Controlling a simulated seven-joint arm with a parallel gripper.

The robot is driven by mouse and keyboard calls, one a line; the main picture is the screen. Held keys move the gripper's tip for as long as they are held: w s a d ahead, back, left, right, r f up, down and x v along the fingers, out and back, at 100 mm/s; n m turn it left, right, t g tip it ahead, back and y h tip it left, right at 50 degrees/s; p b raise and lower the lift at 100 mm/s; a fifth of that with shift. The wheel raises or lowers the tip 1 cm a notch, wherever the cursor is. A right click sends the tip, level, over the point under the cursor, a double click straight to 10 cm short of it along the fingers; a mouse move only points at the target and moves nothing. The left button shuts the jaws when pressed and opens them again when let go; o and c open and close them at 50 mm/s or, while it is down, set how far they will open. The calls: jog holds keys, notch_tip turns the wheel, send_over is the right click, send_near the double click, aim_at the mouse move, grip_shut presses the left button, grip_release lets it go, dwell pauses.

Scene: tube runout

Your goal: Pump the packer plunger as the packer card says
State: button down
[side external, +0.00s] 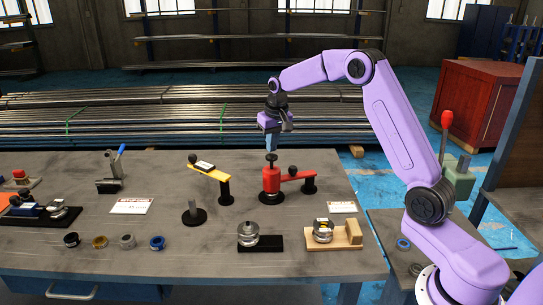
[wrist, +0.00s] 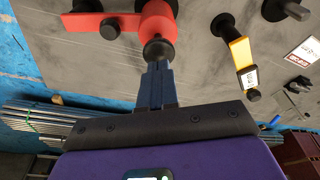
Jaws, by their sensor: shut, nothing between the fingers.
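The packer is a red cylinder (side external: 270,181) on a dark base, with a red side arm reaching right to a black post. Its dark plunger knob (side external: 271,157) stands on top. My gripper (side external: 271,148) points down just above the knob, its blue fingers closed together and empty. In the wrist view the closed fingertips (wrist: 156,68) lie right by the round black knob (wrist: 158,49), with the red body (wrist: 157,18) beyond; I cannot tell whether they touch it. White cards lie at the left (side external: 131,206) and right (side external: 341,207); their print is too small to read.
A yellow arm (side external: 212,172) on a black post stands left of the packer. Several rings (side external: 127,241) lie at the front left. Two metal round parts (side external: 248,234) (side external: 323,231) sit on blocks in front. A lever clamp (side external: 111,178) stands farther left.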

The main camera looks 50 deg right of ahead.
aim_at(272, 155)
jog(key=shift+f, duration=0.15)
jog(key=shift+s+x, duration=0.15)
jog(key=shift+x, duration=0.6)
jog(key=shift+s+x, duration=0.15)
jog(key=shift+x, duration=0.6)
jog(key=shift+a, duration=0.15)
jog(key=shift+w+v, duration=0.15)
jog(key=shift+v, duration=0.65)
jog(key=shift+w+v, duration=0.2)
jog(key=shift+v, duration=0.6)
jog(key=shift+f, duration=0.1)
jog(key=shift+s+x, duration=0.15)
jog(key=shift+x, duration=0.65)
jog(key=shift+s+x, duration=0.15)
jog(key=shift+x, duration=0.6)
jog(key=shift+w+v, duration=0.15)
jog(key=shift+v, duration=0.65)
jog(key=shift+w+v, duration=0.2)
jog(key=shift+v, duration=0.65)
